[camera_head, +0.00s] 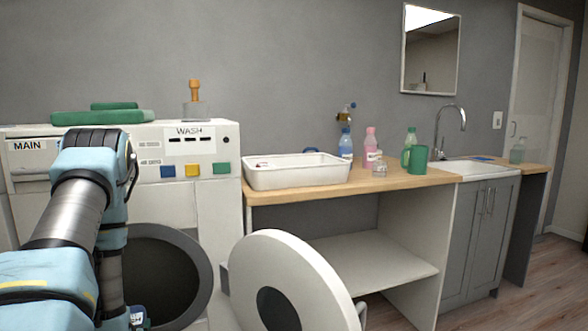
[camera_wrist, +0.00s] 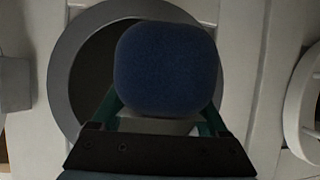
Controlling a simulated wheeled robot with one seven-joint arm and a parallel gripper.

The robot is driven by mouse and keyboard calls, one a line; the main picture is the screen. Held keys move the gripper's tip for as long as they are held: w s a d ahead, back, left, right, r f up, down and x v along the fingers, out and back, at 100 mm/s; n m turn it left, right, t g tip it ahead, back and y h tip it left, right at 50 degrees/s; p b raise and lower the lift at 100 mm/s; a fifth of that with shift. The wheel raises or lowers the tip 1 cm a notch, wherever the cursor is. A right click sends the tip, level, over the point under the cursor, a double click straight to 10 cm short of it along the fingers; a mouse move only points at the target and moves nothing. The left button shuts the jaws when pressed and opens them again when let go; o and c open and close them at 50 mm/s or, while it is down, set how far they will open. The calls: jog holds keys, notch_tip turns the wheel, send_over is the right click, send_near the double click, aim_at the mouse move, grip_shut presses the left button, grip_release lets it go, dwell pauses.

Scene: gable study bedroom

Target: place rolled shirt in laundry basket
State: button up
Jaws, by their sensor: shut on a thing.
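In the wrist view, a dark blue, rounded bundle (camera_wrist: 167,68), which looks like the rolled shirt, sits between the fingers of my gripper (camera_wrist: 162,112). My gripper is shut on it. The bundle is in front of the round opening of the washing machine (camera_wrist: 62,75) and covers much of it; I cannot tell how far it is from the opening. In the head view my arm covers the left side, and the bundle cannot be made out. No laundry basket is clearly seen; a white open tub (camera_head: 295,178) stands on the wooden counter.
The washer's round door (camera_head: 308,280) stands open to the right of its dark opening (camera_head: 165,275). Bottles (camera_head: 370,145), a glass and a green mug (camera_head: 415,159) stand on the counter (camera_head: 400,182). The shelf (camera_head: 375,262) below is bare. A sink (camera_head: 480,168) is further right.

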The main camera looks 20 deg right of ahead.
notch_tip(320, 180, up, 16)
jog(key=p, duration=1.4)
jog(key=shift+r, duration=0.2)
jog(key=shift+r, duration=0.1)
